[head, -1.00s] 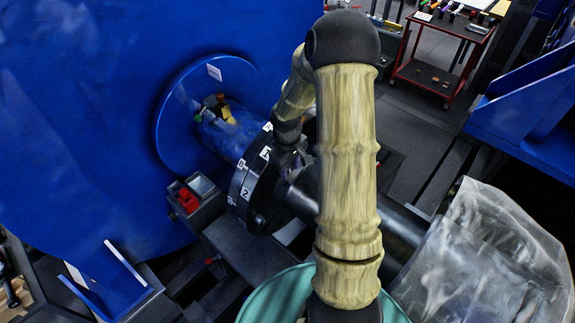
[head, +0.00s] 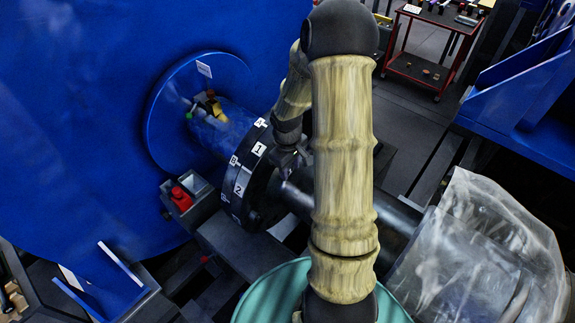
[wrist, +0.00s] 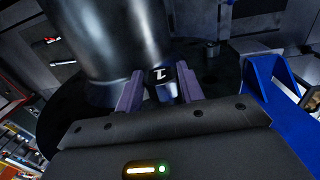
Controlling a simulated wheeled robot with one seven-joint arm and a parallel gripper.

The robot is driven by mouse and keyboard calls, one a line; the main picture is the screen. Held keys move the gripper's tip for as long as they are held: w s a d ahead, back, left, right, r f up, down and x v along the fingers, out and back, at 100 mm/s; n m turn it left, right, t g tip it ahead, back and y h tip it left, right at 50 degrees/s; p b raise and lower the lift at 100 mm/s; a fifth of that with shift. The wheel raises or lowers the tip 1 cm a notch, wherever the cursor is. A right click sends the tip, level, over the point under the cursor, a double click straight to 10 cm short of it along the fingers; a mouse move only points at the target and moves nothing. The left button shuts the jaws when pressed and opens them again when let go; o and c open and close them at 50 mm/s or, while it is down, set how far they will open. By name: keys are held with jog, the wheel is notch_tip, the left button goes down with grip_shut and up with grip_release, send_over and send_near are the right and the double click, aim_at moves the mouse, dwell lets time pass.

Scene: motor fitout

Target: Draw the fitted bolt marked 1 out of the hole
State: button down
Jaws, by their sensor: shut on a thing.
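The bolt marked 1 (wrist: 160,75) shows its dark head with a white mark between the two fingers of my gripper (wrist: 158,88) in the wrist view. The fingers are shut on it. The black round flange (wrist: 75,108) lies behind it; the bolt's shank and the hole are hidden, so I cannot tell how far the bolt sits in. In the head view my gripper (head: 288,160) is at the near face of the flange (head: 235,205), next to the white label 1 (head: 259,149). My arm hides part of this area.
A dark shaft (head: 398,222) runs right from the flange to a clear plastic cover (head: 480,255). A blue shaft (head: 228,125) joins the large blue housing (head: 75,110). A small box (head: 200,188) with a red item stands left of the flange. A teal round surface (head: 275,295) lies below.

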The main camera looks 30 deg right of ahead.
jog(key=shift+s+d, duration=0.35)
jog(key=shift+s, duration=0.5)
jog(key=shift+s+d, duration=0.4)
jog(key=shift+s, duration=0.45)
jog(key=shift+s+d, duration=0.35)
jog(key=shift+s, duration=0.5)
jog(key=shift+s+d, duration=0.1)
jog(key=shift+s, duration=0.25)
jog(key=shift+s+d, duration=0.3)
jog(key=shift+s, duration=0.35)
jog(key=shift+s+d, duration=0.25)
jog(key=shift+s, duration=0.4)
jog(key=shift+r, duration=0.15)
